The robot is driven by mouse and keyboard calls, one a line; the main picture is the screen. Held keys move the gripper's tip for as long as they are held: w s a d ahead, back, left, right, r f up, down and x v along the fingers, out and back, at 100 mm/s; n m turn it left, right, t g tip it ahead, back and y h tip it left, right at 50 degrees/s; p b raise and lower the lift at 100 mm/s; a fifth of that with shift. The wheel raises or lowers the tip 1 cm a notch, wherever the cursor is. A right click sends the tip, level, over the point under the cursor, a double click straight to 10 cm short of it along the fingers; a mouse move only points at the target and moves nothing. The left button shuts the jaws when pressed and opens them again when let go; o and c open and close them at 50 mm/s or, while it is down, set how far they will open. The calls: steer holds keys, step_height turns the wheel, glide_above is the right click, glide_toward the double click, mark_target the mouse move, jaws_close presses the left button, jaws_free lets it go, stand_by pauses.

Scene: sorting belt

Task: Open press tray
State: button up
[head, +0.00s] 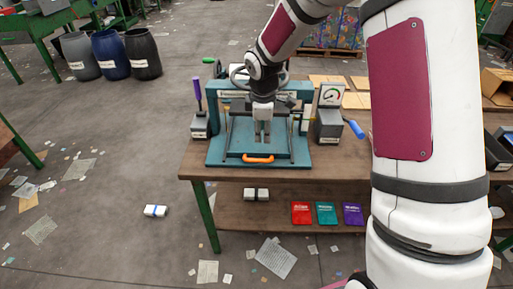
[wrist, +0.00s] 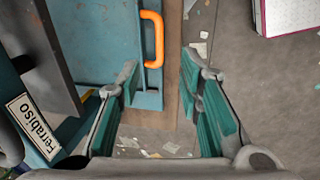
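The press (head: 226,108) is a teal frame machine on the wooden table, with a teal tray (head: 219,156) at its front. The tray has an orange handle (head: 258,159) on its front edge. My gripper (head: 262,133) is above the tray in the head view, pointing down. In the wrist view my gripper (wrist: 160,78) has its two teal-padded fingers wide apart with nothing between them. The orange handle (wrist: 158,40) shows just beyond the fingertips, nearer the left finger, and apart from them. The tray surface (wrist: 105,30) lies to the left of it.
A purple-handled lever (head: 198,95) stands left of the press, and a gauge (head: 331,95) on a grey box stands right. A blue-handled tool (head: 356,129) lies at the right. Red, teal and purple packets (head: 326,213) lie on the lower shelf. Floor before the table is mostly clear.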

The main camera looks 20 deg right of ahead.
mark_target(261, 160)
steer(key=w+f, duration=0.1)
steer(key=f, duration=0.4)
steer(key=w+f, duration=0.1)
steer(key=f, duration=0.4)
steer(key=w+f+p, duration=0.1)
steer(key=f, duration=0.4)
steer(key=shift+d, duration=0.3)
jaws_close()
